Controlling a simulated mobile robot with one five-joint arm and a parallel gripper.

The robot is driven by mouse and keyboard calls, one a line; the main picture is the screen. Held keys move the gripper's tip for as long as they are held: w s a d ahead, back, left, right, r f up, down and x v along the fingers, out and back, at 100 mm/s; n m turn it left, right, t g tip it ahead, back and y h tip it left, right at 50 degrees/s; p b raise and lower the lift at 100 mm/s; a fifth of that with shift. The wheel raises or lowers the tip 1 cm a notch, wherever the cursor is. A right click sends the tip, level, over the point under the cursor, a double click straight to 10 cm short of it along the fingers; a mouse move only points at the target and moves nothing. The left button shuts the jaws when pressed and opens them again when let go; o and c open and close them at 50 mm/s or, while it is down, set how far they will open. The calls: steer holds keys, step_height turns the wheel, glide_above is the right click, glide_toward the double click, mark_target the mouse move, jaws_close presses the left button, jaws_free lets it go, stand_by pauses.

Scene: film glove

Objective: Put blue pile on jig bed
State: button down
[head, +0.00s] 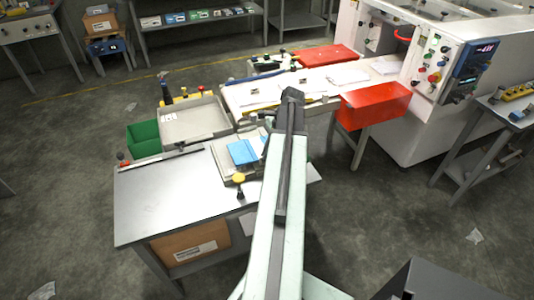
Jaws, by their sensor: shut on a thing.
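The blue pile (242,152) shows left of my arm. It looks flat and lies on or just above a pale, board-like fixture (228,172), which may be the jig bed. I cannot tell whether they touch. A yellow knob (239,178) stands at the fixture's near edge. My arm reaches up the middle of the head view and covers the area right of the pile. My gripper is hidden behind the arm, so its jaws and what they hold do not show.
A grey-topped table (160,203) spreads left of the fixture, its top mostly bare. A shallow metal tray (193,122) and a green bin (143,140) lie behind it. Red covers (372,104) and a white machine (425,120) stand at right.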

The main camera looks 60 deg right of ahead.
steer(key=shift+f+b, duration=0.85)
steer(key=shift+f, duration=0.15)
steer(key=shift+r, duration=0.1)
steer(key=c, duration=1.5)
jaws_free()
steer(key=shift+r, duration=0.1)
steer(key=p+v, duration=0.7)
steer(key=shift+s+d+r, duration=0.15)
steer(key=shift+r, duration=0.05)
